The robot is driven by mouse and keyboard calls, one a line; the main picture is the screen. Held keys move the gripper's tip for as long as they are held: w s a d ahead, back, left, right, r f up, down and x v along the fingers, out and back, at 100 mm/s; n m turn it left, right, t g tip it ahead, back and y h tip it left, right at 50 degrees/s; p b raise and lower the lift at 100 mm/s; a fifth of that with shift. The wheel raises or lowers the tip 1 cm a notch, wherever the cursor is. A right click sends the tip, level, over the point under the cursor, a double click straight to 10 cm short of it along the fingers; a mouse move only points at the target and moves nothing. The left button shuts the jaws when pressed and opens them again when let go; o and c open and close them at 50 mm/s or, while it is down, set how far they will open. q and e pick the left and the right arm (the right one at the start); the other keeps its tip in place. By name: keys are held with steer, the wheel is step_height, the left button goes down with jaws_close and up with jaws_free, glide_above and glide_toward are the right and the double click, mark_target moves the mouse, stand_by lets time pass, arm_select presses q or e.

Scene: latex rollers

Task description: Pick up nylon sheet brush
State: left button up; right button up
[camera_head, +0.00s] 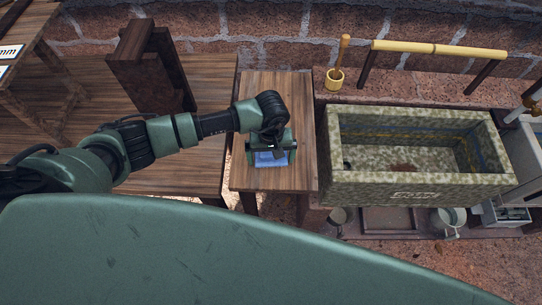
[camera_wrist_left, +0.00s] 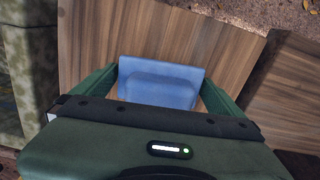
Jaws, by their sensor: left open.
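The blue object that appears to be the nylon sheet brush (camera_wrist_left: 160,82) lies on a small wooden table (camera_head: 240,172). It has a flat blue plate with a raised blue block on it. In the head view the brush (camera_head: 270,159) is partly hidden under my left gripper (camera_head: 271,155). In the left wrist view my left gripper (camera_wrist_left: 160,92) is open, with one green finger on each side of the brush. I cannot tell whether the fingers touch it. My right gripper is not in view.
A mossy stone trough (camera_head: 410,190) stands right of the table. A dark wooden stand (camera_head: 150,65) is at the back left. Pots and a tray (camera_head: 390,220) sit below the trough.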

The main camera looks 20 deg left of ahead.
arm_select(q)
steer(key=c, duration=1.2)
steer(key=shift+o, duration=0.2)
steer(key=shift+r, duration=0.15)
step_height(320, 180, up, 20)
steer(key=b, duration=0.5)
